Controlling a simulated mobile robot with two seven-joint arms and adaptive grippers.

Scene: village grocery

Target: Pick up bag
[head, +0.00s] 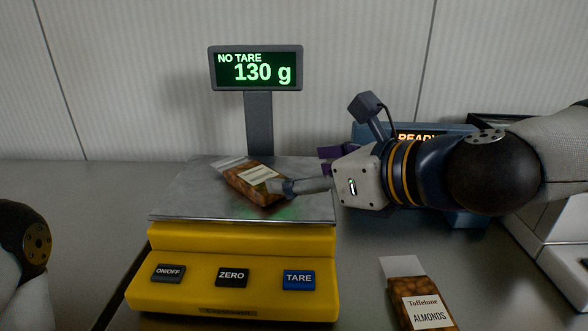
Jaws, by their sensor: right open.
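A brown bag (243,185) with a pale label and a clear top lies on the metal pan of the yellow scale. My right gripper (292,184) reaches in from the right, low over the pan. It is open, with a grey finger at the right end of the bag; I cannot tell whether it touches. A second bag (428,313), labelled Tuffetune Almonds, lies on the counter at the lower right. My left gripper is out of view; only part of my left arm shows at the left edge.
The yellow scale (232,245) has ON/OFF, ZERO and TARE buttons. Its display (256,68) on a post reads NO TARE, 130 g. A blue device (460,130) reading READY is partly hidden behind my right arm. The counter (85,200) left of the scale is clear.

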